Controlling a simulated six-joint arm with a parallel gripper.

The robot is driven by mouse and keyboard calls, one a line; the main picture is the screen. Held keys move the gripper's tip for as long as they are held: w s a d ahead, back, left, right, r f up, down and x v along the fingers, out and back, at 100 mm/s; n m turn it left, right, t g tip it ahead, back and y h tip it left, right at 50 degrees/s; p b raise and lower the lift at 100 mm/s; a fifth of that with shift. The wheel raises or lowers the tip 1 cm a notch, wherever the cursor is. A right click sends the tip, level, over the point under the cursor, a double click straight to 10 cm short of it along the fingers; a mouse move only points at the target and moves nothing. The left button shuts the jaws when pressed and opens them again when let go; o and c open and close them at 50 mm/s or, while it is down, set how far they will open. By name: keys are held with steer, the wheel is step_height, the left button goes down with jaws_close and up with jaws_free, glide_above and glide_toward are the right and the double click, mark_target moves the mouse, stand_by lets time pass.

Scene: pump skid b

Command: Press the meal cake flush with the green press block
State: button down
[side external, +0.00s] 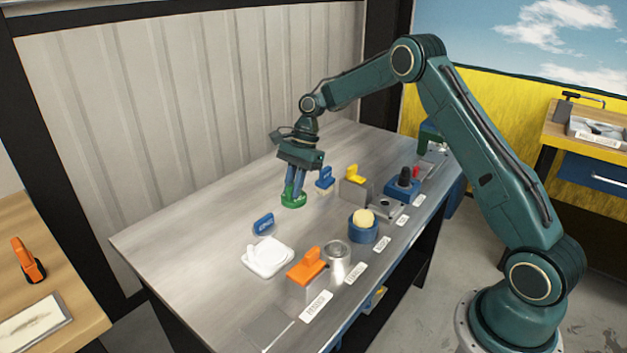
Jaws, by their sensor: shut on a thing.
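My gripper (292,181) points down over the back middle of the metal bench. It is shut on the green press block (294,200), whose round base shows below the fingers. I cannot tell whether that base touches the bench or hangs just above it. A pale yellow rounded mass, which looks like the meal cake (363,215), sits in a blue round holder (362,233) to the right and nearer the front. The cake stands above the holder's rim. The green block is apart from it.
On the metal bench (190,240) are a blue-handled piece (325,178), a yellow-handled block (354,175), a blue piece (263,223), a white block (268,258), an orange-handled block (307,266), a metal cylinder (337,265) and a black knob (404,176). The bench's left part is clear.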

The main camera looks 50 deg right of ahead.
steer(key=s+d+r, duration=0.2)
steer(key=s+d, duration=0.4)
steer(key=s, duration=0.1)
glide_above(360, 218)
steer(key=d, duration=0.2)
steer(key=shift+a+r, duration=0.1)
steer(key=shift+r, duration=0.3)
steer(key=shift+f, duration=0.1)
steer(key=shift+f, duration=2.5)
steer(key=shift+f, duration=0.7)
steer(key=shift+r, duration=1.4)
